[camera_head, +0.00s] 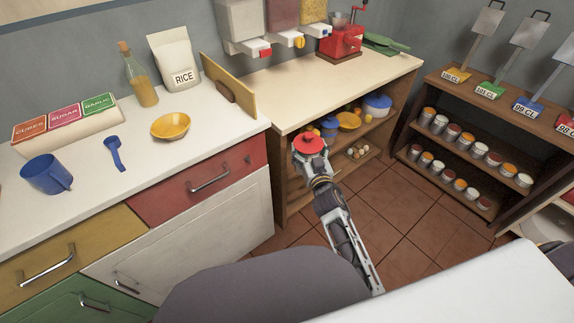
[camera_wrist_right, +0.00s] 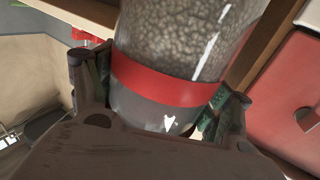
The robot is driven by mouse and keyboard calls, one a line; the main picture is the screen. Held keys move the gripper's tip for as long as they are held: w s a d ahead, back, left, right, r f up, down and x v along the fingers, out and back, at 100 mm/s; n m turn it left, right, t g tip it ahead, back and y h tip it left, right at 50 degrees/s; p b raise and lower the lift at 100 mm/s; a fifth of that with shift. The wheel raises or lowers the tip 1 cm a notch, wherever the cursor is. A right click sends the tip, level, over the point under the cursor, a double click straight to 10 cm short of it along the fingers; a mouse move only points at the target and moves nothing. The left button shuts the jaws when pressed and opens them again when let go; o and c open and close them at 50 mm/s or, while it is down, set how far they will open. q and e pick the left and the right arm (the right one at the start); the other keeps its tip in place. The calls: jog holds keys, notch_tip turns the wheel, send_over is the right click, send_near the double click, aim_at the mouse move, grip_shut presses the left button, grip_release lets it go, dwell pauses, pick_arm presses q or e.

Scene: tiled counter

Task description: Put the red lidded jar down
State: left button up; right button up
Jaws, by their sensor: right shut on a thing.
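The red lidded jar (camera_head: 310,144) is in my right gripper (camera_head: 313,162), held in the air in front of the wooden shelf unit below the right-hand counter. From the head only its red lid shows clearly; the gripper and the lid hide most of its body. In the right wrist view the jar (camera_wrist_right: 190,40) is clear, filled with pale grains, with a red band around it. The fingers of my right gripper (camera_wrist_right: 155,95) close on it from both sides. My left gripper is not in view.
The right-hand counter (camera_head: 310,85) has a wide bare top, with a red grinder (camera_head: 341,42) at its back. The shelf below holds bowls, a blue pot (camera_head: 377,104) and eggs. The left counter (camera_head: 90,150) carries a mug, spoon, yellow bowl, bottle and rice bag.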

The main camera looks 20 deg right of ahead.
aim_at(303, 156)
jog(key=shift+s+a+f+n+y, duration=0.2)
jog(key=shift+s+a+f+y, duration=0.15)
jog(key=shift+a+f, duration=0.15)
jog(key=shift+s+a+f+n+y, duration=0.2)
jog(key=shift+s+a+f+y, duration=0.15)
jog(key=shift+a, duration=0.2)
jog(key=shift+w+a, duration=0.1)
